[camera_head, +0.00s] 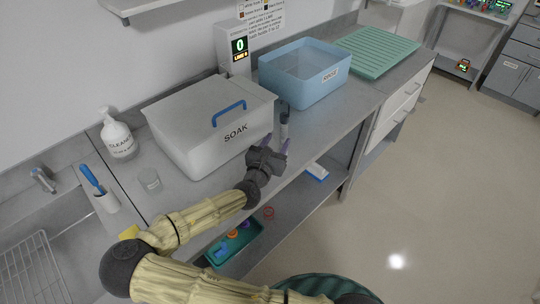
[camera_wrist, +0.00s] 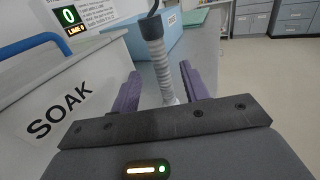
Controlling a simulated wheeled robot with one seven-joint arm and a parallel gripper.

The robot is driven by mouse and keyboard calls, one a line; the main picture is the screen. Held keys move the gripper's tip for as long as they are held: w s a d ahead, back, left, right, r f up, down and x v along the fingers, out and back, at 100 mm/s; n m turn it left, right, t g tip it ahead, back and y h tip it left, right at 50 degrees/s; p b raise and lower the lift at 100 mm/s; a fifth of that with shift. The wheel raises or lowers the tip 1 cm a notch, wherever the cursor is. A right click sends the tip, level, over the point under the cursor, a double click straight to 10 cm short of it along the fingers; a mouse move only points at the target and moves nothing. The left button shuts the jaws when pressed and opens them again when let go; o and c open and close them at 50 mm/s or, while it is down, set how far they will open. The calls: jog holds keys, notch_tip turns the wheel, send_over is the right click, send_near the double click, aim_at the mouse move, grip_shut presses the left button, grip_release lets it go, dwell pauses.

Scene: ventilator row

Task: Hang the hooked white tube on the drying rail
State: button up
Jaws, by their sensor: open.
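A ribbed, light grey-white tube (camera_wrist: 160,66) with a dark hooked top (camera_wrist: 151,22) stands upright between the fingers of my gripper (camera_wrist: 159,70) in the wrist view. The fingers are open, with a gap visible on both sides of the tube. In the head view the tube (camera_head: 284,126) stands on the counter just right of the SOAK bin, and my gripper (camera_head: 276,145) is at the counter's front edge, close to it. The tube's lower end is partly hidden by the gripper. I cannot make out a drying rail in either view.
The lidded SOAK bin (camera_head: 190,118) with a blue handle is close on the left. A blue RINSE tub (camera_head: 318,88) and a green ribbed mat (camera_head: 378,48) are farther along the counter. A soap bottle (camera_head: 118,138) stands at left. A teal tray (camera_head: 240,244) is on the lower shelf.

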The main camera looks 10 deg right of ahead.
jog(key=v, duration=0.5)
jog(key=shift+s+b, duration=0.15)
jog(key=shift+b, duration=0.25)
jog(key=s+d+f+m+g+y, duration=0.3)
jog(key=s+d+f+m+g, duration=0.75)
jog(key=m, duration=0.55)
jog(key=s+a+r+m+g+y, duration=0.1)
jog(key=s+a+r+m+y, duration=0.1)
jog(key=r+m, duration=0.4)
jog(key=s+a+r+m+g+y, duration=0.1)
jog(key=s+a+r+m+y, duration=0.1)
jog(key=s+r+m+y, duration=0.2)
notch_tip(320, 180, up, 4)
jog(key=s+m, duration=0.3)
jog(key=shift+m+y, duration=0.3)
